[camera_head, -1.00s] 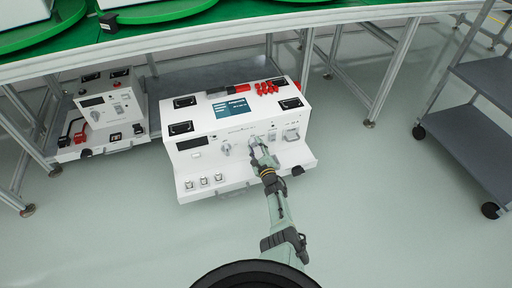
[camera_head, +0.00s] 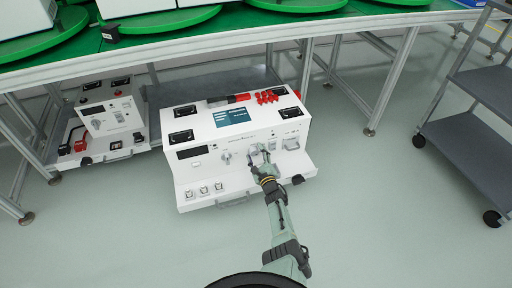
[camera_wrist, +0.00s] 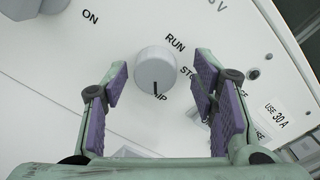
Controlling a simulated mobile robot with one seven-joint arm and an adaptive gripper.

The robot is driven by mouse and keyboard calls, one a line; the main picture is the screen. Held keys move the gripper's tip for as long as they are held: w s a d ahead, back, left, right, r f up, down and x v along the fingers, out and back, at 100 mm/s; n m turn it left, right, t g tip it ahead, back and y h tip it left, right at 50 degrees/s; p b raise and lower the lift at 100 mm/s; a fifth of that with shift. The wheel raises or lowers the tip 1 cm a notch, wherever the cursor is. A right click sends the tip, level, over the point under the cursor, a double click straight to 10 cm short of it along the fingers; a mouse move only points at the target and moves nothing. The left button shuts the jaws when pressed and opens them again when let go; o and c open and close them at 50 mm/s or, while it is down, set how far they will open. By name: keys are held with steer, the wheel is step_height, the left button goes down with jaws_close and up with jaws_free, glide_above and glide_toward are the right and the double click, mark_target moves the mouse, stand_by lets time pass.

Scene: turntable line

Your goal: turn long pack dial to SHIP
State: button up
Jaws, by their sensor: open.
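The dial (camera_wrist: 155,68) is a round light grey knob on the white front panel of a console (camera_head: 225,190). Its black pointer mark faces the bottom of the wrist view, at a label ending in "IP" whose start is hidden by the knob. RUN is printed at its upper right, and a label starting "STO" sits right of it, partly covered by a finger. My gripper (camera_wrist: 163,78) is open, with one purple-padded finger on either side of the knob and gaps visible. In the head view my gripper (camera_head: 261,152) is at the panel and covers the dial.
Another grey knob (camera_head: 226,157) with an ON label is left of the dial. Flip switches (camera_head: 204,190) line the console's lower ledge. A second console (camera_head: 110,115) stands at left, a grey cart (camera_head: 470,130) at right. A green-topped table (camera_head: 250,38) overhangs behind.

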mark_target(253, 133)
step_height(253, 133, up, 8)
steer(key=shift+r, duration=0.7)
